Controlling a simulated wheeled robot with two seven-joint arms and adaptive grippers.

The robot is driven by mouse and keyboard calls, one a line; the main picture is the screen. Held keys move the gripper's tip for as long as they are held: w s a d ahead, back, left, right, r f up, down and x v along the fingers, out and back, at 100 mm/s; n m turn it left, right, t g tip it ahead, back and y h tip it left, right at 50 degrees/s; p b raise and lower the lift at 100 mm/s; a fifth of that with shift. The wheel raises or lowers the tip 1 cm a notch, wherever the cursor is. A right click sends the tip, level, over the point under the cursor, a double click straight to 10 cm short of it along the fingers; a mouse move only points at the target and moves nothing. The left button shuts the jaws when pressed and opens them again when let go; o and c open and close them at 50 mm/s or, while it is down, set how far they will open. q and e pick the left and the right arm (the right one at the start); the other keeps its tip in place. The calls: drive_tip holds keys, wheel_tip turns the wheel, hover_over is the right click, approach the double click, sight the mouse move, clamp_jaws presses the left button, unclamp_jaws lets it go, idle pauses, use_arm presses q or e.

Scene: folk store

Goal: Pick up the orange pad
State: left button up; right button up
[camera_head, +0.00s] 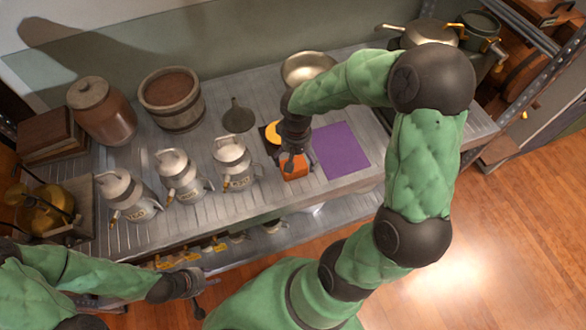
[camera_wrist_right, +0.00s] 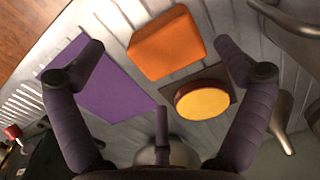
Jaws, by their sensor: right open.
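The orange pad (camera_head: 295,168) lies on the slatted grey shelf top near its front edge. It is a thick rounded block, and the right wrist view shows it whole (camera_wrist_right: 166,43). My right gripper (camera_head: 289,158) is above it in the head view, hiding part of it. In the right wrist view the fingers of this gripper (camera_wrist_right: 160,62) are spread wide, with the pad beyond and between the fingertips, and nothing is held. My left gripper (camera_head: 196,290) is low in front of the shelf, away from the pad; its jaw state is unclear.
A purple mat (camera_head: 341,150) lies right of the pad. A yellow disc (camera_wrist_right: 202,101) on a dark square (camera_wrist_right: 226,74) lies behind it. A white pitcher (camera_head: 233,162) stands close to its left, with similar ones further left. A metal bowl (camera_head: 307,68) stands behind.

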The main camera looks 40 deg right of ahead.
drive_tip(key=f+b, duration=0.1)
drive_tip(key=f, duration=0.1)
drive_tip(key=f+b, duration=0.1)
drive_tip(key=w+f+b, duration=0.1)
drive_tip(key=f, duration=0.1)
drive_tip(key=shift+f, duration=0.3)
drive_tip(key=shift+s+a, duration=0.1)
drive_tip(key=c, duration=1.2)
